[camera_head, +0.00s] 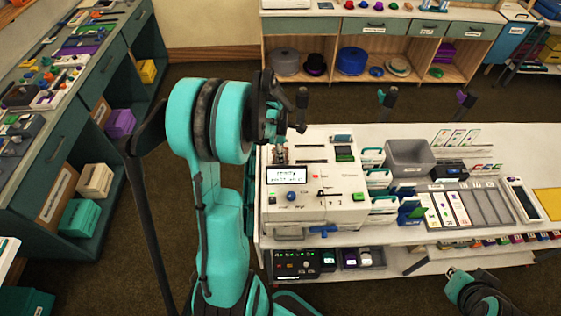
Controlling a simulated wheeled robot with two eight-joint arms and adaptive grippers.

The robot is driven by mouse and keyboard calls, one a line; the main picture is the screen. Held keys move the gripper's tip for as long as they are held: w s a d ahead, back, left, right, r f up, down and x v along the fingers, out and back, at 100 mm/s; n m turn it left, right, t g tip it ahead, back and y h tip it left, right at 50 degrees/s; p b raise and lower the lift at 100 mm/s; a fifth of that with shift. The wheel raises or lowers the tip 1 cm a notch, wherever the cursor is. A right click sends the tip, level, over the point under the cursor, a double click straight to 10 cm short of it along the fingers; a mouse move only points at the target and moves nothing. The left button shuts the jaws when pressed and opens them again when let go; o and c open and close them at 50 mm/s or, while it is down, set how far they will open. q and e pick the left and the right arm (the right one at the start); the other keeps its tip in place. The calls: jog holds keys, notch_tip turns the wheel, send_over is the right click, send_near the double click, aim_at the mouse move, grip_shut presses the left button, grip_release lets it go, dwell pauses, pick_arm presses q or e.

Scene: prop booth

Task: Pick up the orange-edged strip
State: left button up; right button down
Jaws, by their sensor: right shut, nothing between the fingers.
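I cannot make out an orange edge on any strip. Several pale strips with small coloured marks (445,209) lie in the left slots of a grey slotted tray (507,206) on the white table. My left gripper (281,151) points down over the back left of a white machine (315,205), above its small display. The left fingertips are small and partly hidden, so I cannot tell whether they hold anything. My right gripper (458,274) is low at the bottom right, in front of the table, shut and empty.
Behind the tray stand a grey bin (408,154) and several upright cards (456,137). Blue and green holders (411,211) stand between machine and tray. A white handheld device (522,200) and a yellow sheet (549,203) lie at right. Small items fill the shelf below.

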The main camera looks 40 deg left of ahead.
pick_arm(q)
jog(key=shift+w+f, duration=0.1)
jog(key=shift+f, duration=0.35)
jog(key=shift+c, duration=0.3)
grip_shut()
jog(key=shift+r, duration=0.1)
notch_tip(320, 180, up, 10)
jog(key=shift+f+p, duration=0.1)
jog(key=shift+p, duration=0.5)
